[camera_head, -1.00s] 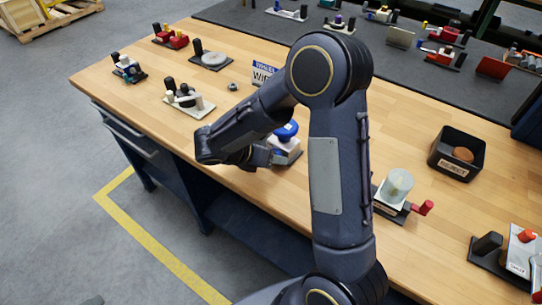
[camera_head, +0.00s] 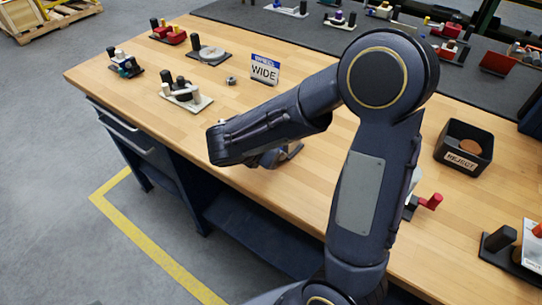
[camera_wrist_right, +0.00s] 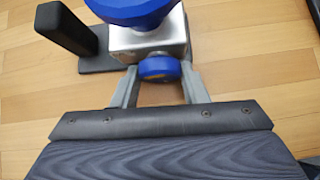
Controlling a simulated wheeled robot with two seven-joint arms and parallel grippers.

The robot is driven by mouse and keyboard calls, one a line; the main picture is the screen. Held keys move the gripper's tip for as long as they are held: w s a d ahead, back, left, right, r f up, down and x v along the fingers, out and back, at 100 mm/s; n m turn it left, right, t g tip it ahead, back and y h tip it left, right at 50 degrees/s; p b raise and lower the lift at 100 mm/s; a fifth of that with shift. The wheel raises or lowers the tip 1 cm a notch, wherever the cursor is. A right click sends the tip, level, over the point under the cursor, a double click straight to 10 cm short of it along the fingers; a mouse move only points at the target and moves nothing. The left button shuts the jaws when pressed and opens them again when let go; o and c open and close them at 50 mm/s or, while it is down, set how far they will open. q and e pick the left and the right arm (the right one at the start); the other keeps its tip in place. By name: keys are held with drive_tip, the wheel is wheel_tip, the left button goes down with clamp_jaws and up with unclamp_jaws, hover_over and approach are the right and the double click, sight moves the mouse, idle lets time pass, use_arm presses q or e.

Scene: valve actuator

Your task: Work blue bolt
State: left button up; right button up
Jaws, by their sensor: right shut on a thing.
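The blue bolt (camera_wrist_right: 158,69) is a short round blue head on the near side of a silver metal block (camera_wrist_right: 150,42). A large blue knob (camera_wrist_right: 130,8) tops the block at the upper edge of the right wrist view. My right gripper (camera_wrist_right: 160,76) has a finger on either side of the blue bolt and is shut on it. In the head view my right gripper (camera_head: 270,158) is mostly behind my forearm, near the table's front edge. There the bolt, block and knob are hidden; only part of their dark base plate (camera_head: 293,152) shows. My left gripper is not in view.
A black post (camera_wrist_right: 66,27) stands left of the block. Several other fixtures, such as a dark one (camera_head: 126,65), stand on the table (camera_head: 225,110). A WIDE sign (camera_head: 264,70) and a small nut (camera_head: 231,80) are behind my arm. A REJECT bin (camera_head: 463,147) is at right.

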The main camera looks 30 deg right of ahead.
drive_tip(key=shift+s+f+m+t+b, duration=0.15)
drive_tip(key=shift+m+t+b, duration=0.25)
drive_tip(key=shift+t+b, duration=0.6)
drive_tip(key=shift+y+b, duration=0.3)
drive_tip(key=shift+b, duration=0.5)
drive_tip(key=o, duration=0.7)
drive_tip(key=p+v, duration=0.1)
drive_tip(key=v, duration=0.7)
drive_tip(key=shift+d, duration=0.1)
